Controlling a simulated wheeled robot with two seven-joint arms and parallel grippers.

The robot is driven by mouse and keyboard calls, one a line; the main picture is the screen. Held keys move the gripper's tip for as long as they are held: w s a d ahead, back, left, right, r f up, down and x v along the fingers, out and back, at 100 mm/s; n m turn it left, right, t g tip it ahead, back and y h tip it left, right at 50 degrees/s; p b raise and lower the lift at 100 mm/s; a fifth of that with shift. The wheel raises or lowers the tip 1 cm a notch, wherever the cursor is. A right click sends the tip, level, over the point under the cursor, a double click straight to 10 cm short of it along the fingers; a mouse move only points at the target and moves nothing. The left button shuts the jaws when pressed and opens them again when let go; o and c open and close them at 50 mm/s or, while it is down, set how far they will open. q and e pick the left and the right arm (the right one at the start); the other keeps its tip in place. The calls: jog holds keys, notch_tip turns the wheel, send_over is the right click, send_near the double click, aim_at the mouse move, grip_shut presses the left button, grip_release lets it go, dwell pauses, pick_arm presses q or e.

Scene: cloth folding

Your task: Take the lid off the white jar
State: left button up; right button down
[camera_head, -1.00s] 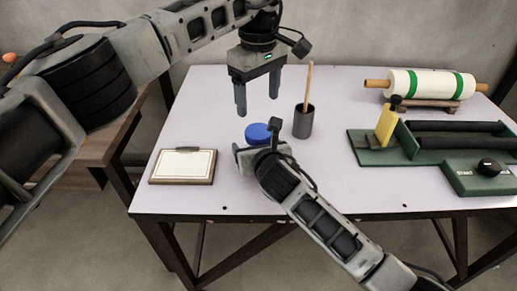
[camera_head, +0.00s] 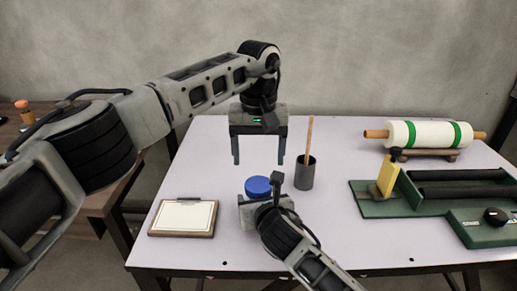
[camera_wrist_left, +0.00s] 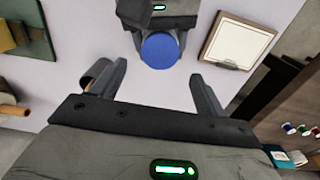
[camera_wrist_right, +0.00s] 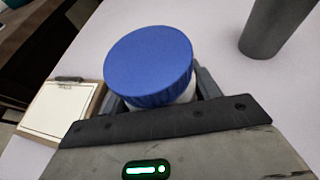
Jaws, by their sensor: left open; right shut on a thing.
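The white jar (camera_wrist_right: 185,96) stands on the table with its blue lid (camera_wrist_right: 148,62) on top; the lid also shows in the head view (camera_head: 258,187) and in the left wrist view (camera_wrist_left: 160,51). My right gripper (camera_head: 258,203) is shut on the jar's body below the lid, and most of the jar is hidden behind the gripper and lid. My left gripper (camera_head: 258,150) points down, open and empty, above and beyond the lid; its fingers (camera_wrist_left: 158,82) are apart with nothing between them.
A dark cup (camera_head: 305,173) with a wooden stick stands right of the jar. A clipboard (camera_head: 183,217) lies to the left. A green machine (camera_head: 375,208) with a yellow block (camera_head: 388,178) and a white roll with green bands (camera_head: 428,134) are at right.

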aim_at(259, 184)
pick_arm(q)
notch_tip(259, 184, down, 7)
dwell(0.3)
jog(key=shift+c, duration=0.3)
jog(key=c, duration=0.9)
jog(key=n, duration=0.6)
jog(key=shift+c, duration=0.2)
jog(key=n, duration=0.4)
jog(key=o, duration=1.1)
jog(key=shift+r, duration=0.1)
